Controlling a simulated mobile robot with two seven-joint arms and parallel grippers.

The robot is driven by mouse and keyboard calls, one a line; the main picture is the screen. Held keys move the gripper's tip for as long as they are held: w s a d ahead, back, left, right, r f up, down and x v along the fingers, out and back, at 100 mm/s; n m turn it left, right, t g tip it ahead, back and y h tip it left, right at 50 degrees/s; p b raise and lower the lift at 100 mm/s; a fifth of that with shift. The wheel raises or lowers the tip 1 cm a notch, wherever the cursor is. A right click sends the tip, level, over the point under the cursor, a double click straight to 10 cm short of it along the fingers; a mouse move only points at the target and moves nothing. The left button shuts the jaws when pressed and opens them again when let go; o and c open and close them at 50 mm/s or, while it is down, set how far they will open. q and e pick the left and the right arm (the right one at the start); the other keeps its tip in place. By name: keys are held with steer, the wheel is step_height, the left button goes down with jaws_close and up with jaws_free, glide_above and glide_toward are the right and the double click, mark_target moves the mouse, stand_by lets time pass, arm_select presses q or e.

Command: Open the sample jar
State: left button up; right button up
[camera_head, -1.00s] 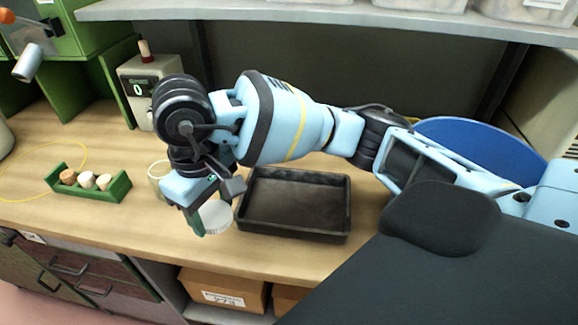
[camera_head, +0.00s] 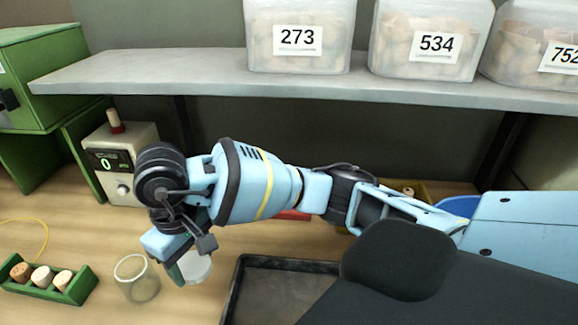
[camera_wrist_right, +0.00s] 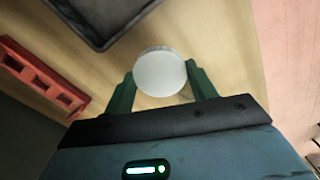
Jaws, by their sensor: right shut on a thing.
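The sample jar (camera_head: 137,280), a clear open-topped glass, stands upright on the wooden bench in the head view. My right gripper (camera_head: 187,266) is just right of it and apart from it. It is shut on a round white lid (camera_head: 198,268), held off the jar. In the right wrist view the lid (camera_wrist_right: 160,72) sits between the green fingertips of my right gripper (camera_wrist_right: 161,82). The jar is not seen in that view. My left gripper is out of view.
A black tray (camera_head: 232,297) lies right of the jar. A green rack with corks (camera_head: 75,291) is left of it. A grey device reading 0 (camera_head: 122,162) stands behind. A shelf (camera_head: 200,83) with cork bins spans the back. A red rack (camera_wrist_right: 45,78) shows in the wrist view.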

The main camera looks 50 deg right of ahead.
mark_target(206, 298)
steer(key=shift+s+a+f, duration=0.1)
step_height(206, 298, down, 10)
steer(key=shift+r, duration=0.1)
stand_by(0.8)
steer(key=shift+f, duration=0.2)
steer(key=o, duration=1.1)
